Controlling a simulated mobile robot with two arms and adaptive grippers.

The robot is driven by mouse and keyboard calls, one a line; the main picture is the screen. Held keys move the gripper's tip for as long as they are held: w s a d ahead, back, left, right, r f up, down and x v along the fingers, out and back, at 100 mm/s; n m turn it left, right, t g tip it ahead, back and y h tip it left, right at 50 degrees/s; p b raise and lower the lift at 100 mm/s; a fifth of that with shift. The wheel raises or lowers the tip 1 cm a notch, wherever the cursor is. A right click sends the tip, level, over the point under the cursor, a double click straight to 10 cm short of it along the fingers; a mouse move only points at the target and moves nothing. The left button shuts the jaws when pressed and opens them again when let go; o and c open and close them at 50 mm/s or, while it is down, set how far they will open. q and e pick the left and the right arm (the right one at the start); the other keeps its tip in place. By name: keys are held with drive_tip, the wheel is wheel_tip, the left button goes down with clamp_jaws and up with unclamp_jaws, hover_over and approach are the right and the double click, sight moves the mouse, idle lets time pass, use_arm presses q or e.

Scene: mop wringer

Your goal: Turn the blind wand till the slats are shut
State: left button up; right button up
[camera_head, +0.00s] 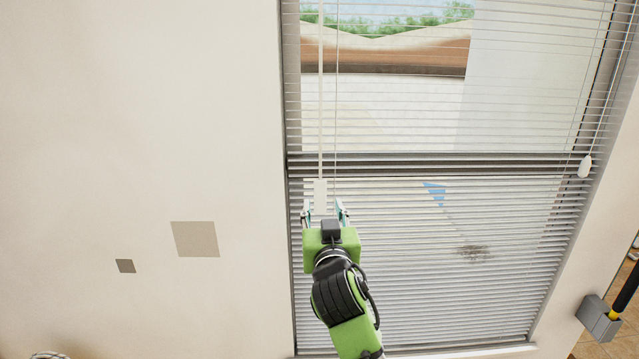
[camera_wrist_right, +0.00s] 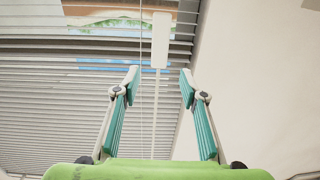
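The blind (camera_head: 400,250) hangs over the window with its slats tilted open; the outside shows through the gaps. Its white wand (camera_head: 320,100) hangs at the blind's left side and ends in a wider flat handle (camera_head: 320,193). The handle also shows in the right wrist view (camera_wrist_right: 161,40). In the wrist view the right gripper (camera_wrist_right: 160,76) is open, with a gap between each fingertip and the wand.
A thin cord (camera_head: 336,90) hangs just right of the wand. A pull cord with a white tassel (camera_head: 585,166) hangs at the blind's right side. The wall (camera_head: 130,120) to the left is flat.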

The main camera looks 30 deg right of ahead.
sight(320, 190)
drive_tip(key=p+x, duration=0.3)
drive_tip(key=x, duration=0.6)
drive_tip(key=shift+w+d, duration=0.1)
drive_tip(key=shift+d, duration=0.05)
drive_tip(key=shift+w+d+p, duration=0.25)
drive_tip(key=shift+w+p, duration=0.05)
drive_tip(key=shift+w, duration=0.25)
drive_tip(key=shift+f, duration=0.1)
drive_tip(key=shift+c, duration=0.4)
clamp_jaws()
